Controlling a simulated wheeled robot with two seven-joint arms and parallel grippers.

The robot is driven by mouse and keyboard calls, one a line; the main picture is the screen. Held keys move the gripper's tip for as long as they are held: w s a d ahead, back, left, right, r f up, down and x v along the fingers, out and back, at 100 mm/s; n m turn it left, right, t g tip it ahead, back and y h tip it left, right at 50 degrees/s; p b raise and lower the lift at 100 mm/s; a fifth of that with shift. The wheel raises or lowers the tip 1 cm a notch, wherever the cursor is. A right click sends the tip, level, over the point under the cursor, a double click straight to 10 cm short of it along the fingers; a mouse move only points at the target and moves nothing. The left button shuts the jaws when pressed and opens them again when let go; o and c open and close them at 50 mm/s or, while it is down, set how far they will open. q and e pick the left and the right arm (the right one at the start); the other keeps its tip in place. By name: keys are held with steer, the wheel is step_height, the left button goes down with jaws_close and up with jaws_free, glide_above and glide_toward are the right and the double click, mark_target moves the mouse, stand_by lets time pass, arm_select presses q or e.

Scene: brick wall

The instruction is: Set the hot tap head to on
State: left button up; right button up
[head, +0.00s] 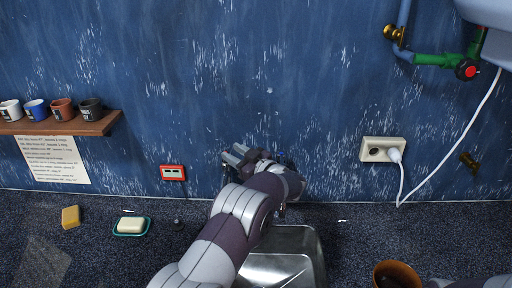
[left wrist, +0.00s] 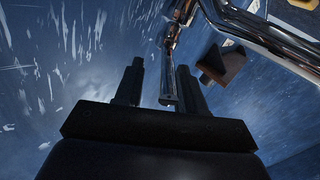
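In the left wrist view a thin chrome lever (left wrist: 168,82) of the tap reaches down between the two fingers of my left gripper (left wrist: 160,85). The fingers stand apart, with a gap on the lever's left side; the right finger is close to it, and I cannot tell if it touches. A thick chrome tap pipe (left wrist: 265,38) runs to the upper right. In the head view my left gripper (head: 238,156) is near the blue wall above the sink, and my arm hides most of the tap. Which tap head the lever belongs to is not clear. My right gripper is out of view.
A metal sink (head: 285,262) lies below my left arm. A soap dish (head: 132,226) and brown pot (head: 397,275) stand on the counter.

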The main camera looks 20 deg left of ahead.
arm_select(q)
step_height(320, 180, up, 2)
steer(key=s+d+r+b, duration=0.1)
steer(key=d+r, duration=0.6)
steer(key=d, duration=0.4)
steer(key=shift+s+d+b, duration=0.3)
steer(key=shift+s+d, duration=0.05)
steer(key=shift+r, duration=0.1)
